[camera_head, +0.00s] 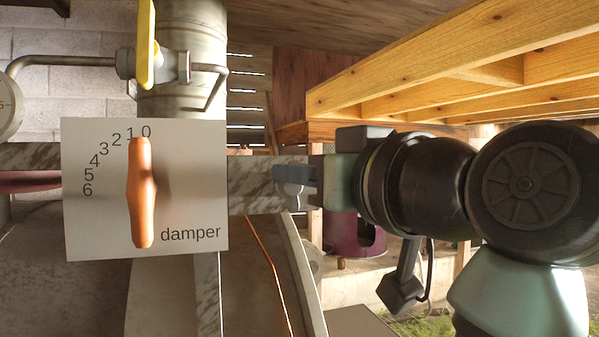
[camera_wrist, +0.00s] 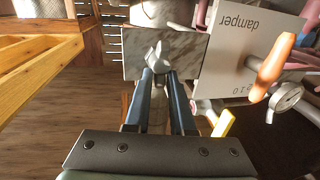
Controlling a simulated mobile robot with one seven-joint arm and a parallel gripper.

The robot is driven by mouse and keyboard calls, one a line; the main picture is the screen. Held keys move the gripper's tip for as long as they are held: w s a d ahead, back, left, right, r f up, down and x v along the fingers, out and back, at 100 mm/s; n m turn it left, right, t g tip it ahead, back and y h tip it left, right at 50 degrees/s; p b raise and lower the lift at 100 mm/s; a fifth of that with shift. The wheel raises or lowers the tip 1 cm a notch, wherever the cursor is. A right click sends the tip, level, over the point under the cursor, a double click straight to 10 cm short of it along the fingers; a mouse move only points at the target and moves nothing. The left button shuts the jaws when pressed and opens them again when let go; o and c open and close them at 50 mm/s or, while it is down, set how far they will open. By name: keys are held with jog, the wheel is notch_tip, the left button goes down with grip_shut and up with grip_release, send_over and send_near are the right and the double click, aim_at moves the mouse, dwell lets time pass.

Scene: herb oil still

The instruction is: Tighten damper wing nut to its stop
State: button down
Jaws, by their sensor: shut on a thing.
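The damper wing nut (camera_wrist: 158,53) is a small grey metal piece in front of a mottled grey bar (camera_wrist: 188,60) in the wrist view. My gripper (camera_wrist: 161,73) is shut on it, with the two fingers on either side of its wings. In the head view my gripper (camera_head: 288,180) reaches in from the right, and part of the wing nut (camera_head: 294,195) shows at the fingertips. The white damper plate (camera_head: 90,235) is to the left. Its orange handle (camera_head: 142,195) stands nearly upright, its top end between 1 and 0. The nut's threads are hidden.
A yellow-handled valve (camera_head: 146,45) is on the pipe above the plate. A wooden frame (camera_head: 430,60) overhangs my arm at upper right. A dark red vessel (camera_head: 355,238) stands behind and below my gripper. A round gauge (camera_wrist: 285,97) shows near the handle in the wrist view.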

jog(key=shift+f+m, duration=0.1)
jog(key=shift+m, duration=0.2)
jog(key=shift+w+d+f+m+t+h+b, duration=0.1)
jog(key=shift+d+f+m+t+h+b, duration=0.3)
jog(key=shift+m+b, duration=1.9)
jog(key=shift+w+a+f+m+t+h+b, duration=0.2)
jog(key=shift+m+t+h, duration=0.4)
jog(key=shift+m, duration=3.75)
jog(key=shift+s+d+f+m+t+h+b, duration=0.1)
jog(key=shift+d+f+m+t+h+b, duration=0.55)
jog(key=shift+m, duration=2.7)
jog(key=shift+a+r+y+b, duration=0.25)
jog(key=shift+r+y+b, duration=0.1)
jog(key=shift+b, duration=0.2)
jog(key=c, duration=0.8)
grip_release()
jog(key=shift+a, duration=0.1)
